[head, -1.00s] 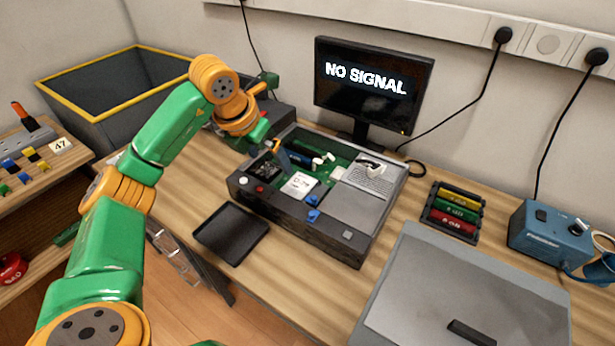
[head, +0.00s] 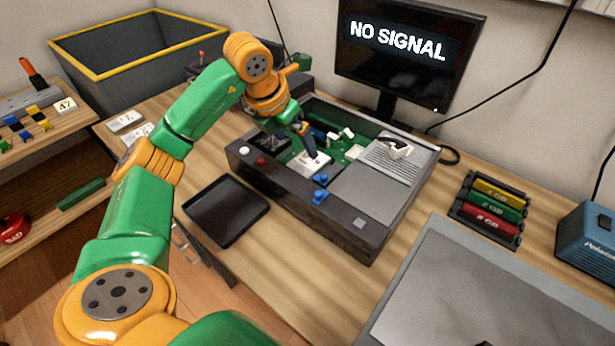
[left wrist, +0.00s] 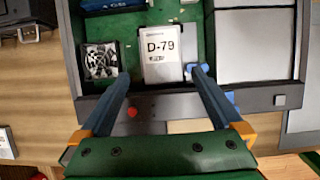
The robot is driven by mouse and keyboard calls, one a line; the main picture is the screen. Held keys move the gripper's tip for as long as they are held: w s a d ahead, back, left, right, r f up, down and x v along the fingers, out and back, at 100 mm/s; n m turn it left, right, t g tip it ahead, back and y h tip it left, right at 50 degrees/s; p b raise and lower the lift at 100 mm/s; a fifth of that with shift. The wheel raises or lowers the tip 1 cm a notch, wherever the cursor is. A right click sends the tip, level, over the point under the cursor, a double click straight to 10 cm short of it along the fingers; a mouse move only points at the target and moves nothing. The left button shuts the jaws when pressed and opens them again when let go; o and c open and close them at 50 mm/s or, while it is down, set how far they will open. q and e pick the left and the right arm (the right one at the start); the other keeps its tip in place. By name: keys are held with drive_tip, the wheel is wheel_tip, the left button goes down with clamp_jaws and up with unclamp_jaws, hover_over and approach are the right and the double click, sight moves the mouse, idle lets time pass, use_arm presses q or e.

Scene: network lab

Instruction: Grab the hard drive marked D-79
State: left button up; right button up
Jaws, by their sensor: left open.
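The hard drive marked D-79 (left wrist: 161,55) is a pale flat box lying in the open computer case. In the head view the drive (head: 308,163) is partly hidden behind my left gripper. My left gripper (head: 309,153) reaches down over the case. In the left wrist view its two blue fingers (left wrist: 161,72) are apart, one on each side of the drive's lower part, with nothing held between them. I cannot tell whether the fingertips touch the drive. My right gripper does not show.
The open case (head: 345,225) has blue latches (head: 320,190) at its front and a fan (left wrist: 101,61) beside the drive. A black tray (head: 226,210) lies in front. A memory rack (head: 490,210) stands right, a monitor (head: 410,60) behind.

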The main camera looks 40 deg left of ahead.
sight(307, 162)
use_arm(q)
drive_tip(key=p+x, duration=0.1)
drive_tip(key=x, duration=0.7)
drive_tip(key=shift+w+d, duration=0.1)
drive_tip(key=shift+w, duration=0.05)
drive_tip(key=shift+r, duration=0.1)
drive_tip(key=c, duration=1.3)
